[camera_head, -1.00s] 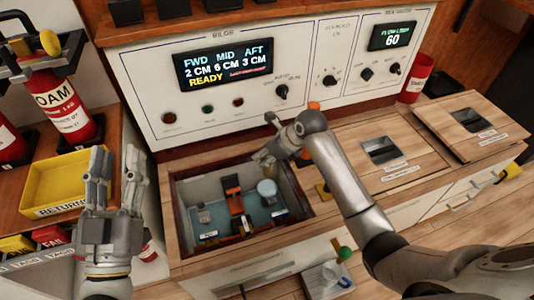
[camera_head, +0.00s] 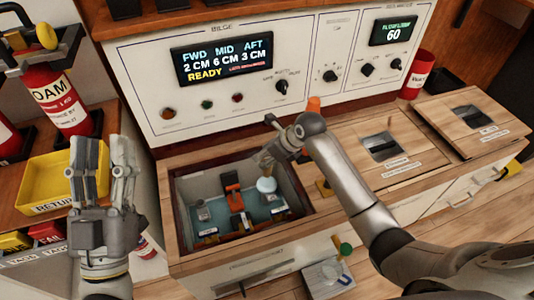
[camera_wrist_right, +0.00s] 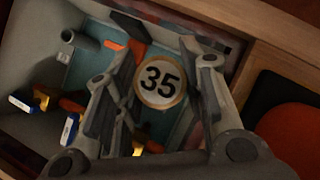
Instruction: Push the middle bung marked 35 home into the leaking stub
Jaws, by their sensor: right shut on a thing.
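The bung marked 35 (camera_wrist_right: 160,82) has a pale round face with a tan rim. In the right wrist view it sits between the fingers of my right gripper (camera_wrist_right: 158,90), which is shut on it. In the head view my right gripper (camera_head: 266,160) reaches down over the open bilge well (camera_head: 181,205). A pale round-topped thing (camera_head: 267,185) shows just below its fingertips; I cannot tell whether it is the bung. The bung hides what lies under it, so the leaking stub cannot be made out. My left gripper (camera_head: 103,160) is open and empty, pointing up at the left.
The well holds orange parts (camera_head: 233,190) and pale labelled blocks. A grey pipe end (camera_wrist_right: 82,42) shows in the wrist view. Wooden walls edge the well closely. The bilge panel (camera_head: 228,110) stands behind; a yellow tray (camera_head: 50,178) is at the left.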

